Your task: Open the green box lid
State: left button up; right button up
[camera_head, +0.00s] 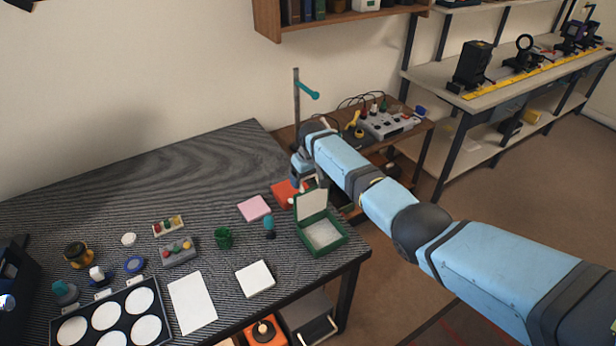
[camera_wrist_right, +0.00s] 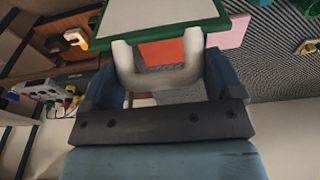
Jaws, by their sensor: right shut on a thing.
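The green box (camera_head: 345,240) stands near the right edge of the striped table, with its pale interior showing. Its green-rimmed lid (camera_head: 311,205) is raised about upright at the box's back edge. In the right wrist view the lid (camera_wrist_right: 150,42) spans the top, with a white U-shaped piece (camera_wrist_right: 158,78) at its edge that looks like a handle. My right gripper (camera_head: 297,184) is behind the lid, shut on this handle; the lid partly hides the contact in the head view. My left gripper is out of view.
An orange pad (camera_head: 283,192) and a pink pad (camera_head: 255,208) lie by the lid. A teal-topped item (camera_head: 270,226) and a green cup (camera_head: 224,237) stand left of the box. A stand with a teal arm (camera_head: 297,98) rises behind. The table's back left is clear.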

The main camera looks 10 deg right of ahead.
jog(key=o, duration=0.9)
jog(key=shift+d+f, duration=0.1)
jog(key=shift+d, duration=0.05)
jog(key=shift+o, duration=0.4)
jog(key=shift+w+f, duration=0.1)
notch_tip(320, 180, up, 14)
jog(key=s, duration=0.2)
jog(key=shift+d+f, duration=0.15)
jog(key=shift+d, duration=0.25)
